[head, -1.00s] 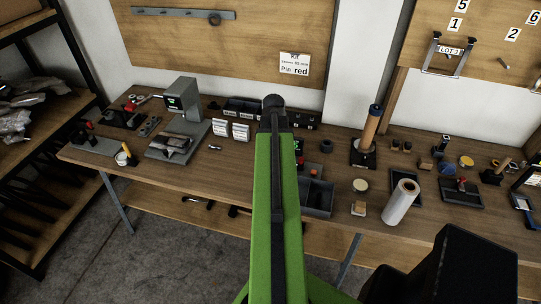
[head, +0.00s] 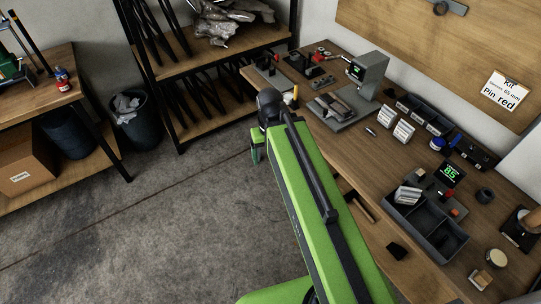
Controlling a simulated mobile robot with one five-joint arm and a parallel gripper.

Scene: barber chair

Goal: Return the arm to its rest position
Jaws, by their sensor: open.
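My green arm (head: 318,205) rises from the bottom of the head view toward the upper left, to a dark joint (head: 268,105). A short green part of my arm shows just below and left of that joint. The rest beyond it is hidden behind the arm, and I cannot see my gripper's fingers or anything held. The arm passes in front of the workbench's left front edge.
The wooden workbench (head: 395,185) runs along the right, with a grey press-like device (head: 368,75) and a divided dark tray (head: 425,232). A shelf rack (head: 175,50), a black bin (head: 140,118) and another table (head: 45,100) stand left. The concrete floor (head: 150,225) between is clear.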

